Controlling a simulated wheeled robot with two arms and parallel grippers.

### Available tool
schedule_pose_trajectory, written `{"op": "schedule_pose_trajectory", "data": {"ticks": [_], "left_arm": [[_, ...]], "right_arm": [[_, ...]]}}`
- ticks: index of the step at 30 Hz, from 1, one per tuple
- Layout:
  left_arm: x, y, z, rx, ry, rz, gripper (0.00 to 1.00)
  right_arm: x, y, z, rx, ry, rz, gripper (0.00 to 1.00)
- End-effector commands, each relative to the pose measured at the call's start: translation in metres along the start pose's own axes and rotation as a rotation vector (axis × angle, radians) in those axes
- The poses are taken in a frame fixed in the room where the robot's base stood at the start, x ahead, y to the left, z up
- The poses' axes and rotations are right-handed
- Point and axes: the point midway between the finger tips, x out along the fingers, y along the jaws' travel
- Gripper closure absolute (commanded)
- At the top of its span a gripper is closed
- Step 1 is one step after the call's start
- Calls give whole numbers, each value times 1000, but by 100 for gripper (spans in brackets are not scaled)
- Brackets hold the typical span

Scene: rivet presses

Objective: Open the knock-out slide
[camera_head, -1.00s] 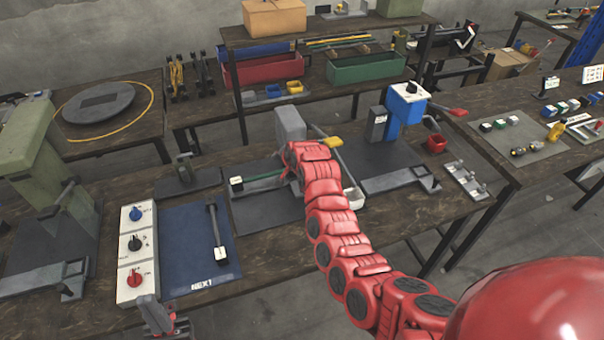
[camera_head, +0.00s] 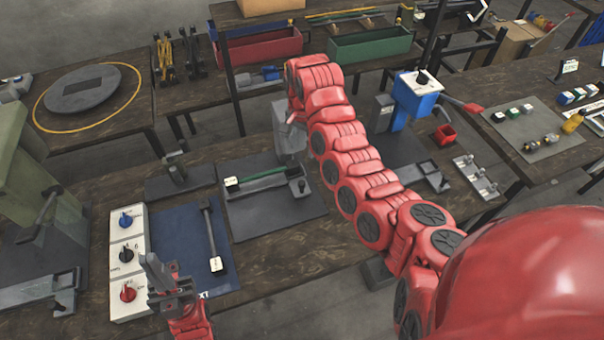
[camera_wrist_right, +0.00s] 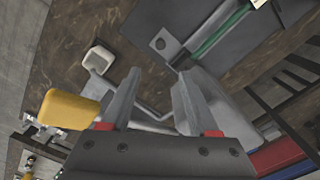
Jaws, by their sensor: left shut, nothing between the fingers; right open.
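A rail with a green bar (camera_head: 262,178) and a white tag lies on the dark base plate (camera_head: 265,212) of the middle grey press (camera_head: 286,135). It may be the knock-out slide; its tag is too small to read. The green bar also shows in the right wrist view (camera_wrist_right: 218,32). My right gripper (camera_wrist_right: 157,78) is open and empty, a bent metal bar behind its fingers; in the head view it is mostly hidden. A yellow knob (camera_wrist_right: 70,108) is beside its left finger. My left gripper (camera_head: 161,270) is shut and empty by the white control box.
The control box (camera_head: 126,262) has blue, black and red knobs. A blue mat (camera_head: 185,245) carries a dark bar. A green press (camera_head: 25,180) stands left and a blue press (camera_head: 415,95) right.

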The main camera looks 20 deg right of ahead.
Motion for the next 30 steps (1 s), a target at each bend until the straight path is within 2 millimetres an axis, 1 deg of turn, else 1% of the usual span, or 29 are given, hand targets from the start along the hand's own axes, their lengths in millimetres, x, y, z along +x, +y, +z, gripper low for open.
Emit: {"op": "schedule_pose_trajectory", "data": {"ticks": [4,6,8,13,14,15,17,22,24,30], "left_arm": [[-6,0,1,0,0,0,100],[-14,1,2,0,0,0,100],[-18,1,3,0,0,0,100],[-41,2,7,0,0,0,100],[-31,2,5,0,0,0,100],[-21,1,4,0,0,0,100],[-15,1,2,0,1,0,100],[-7,0,1,0,0,0,100],[-7,0,1,0,1,0,100],[-4,0,1,0,0,0,100]], "right_arm": [[26,0,2,-3,2,2,39],[41,-1,2,-3,-1,2,39],[51,-1,2,-3,1,1,39],[87,0,0,-2,5,1,39],[85,1,0,-1,2,3,39],[91,2,0,-1,-2,7,39],[105,2,1,-2,-4,6,39],[132,1,0,-1,1,3,39],[142,1,0,-4,0,5,39],[158,0,0,-3,2,1,39]]}}
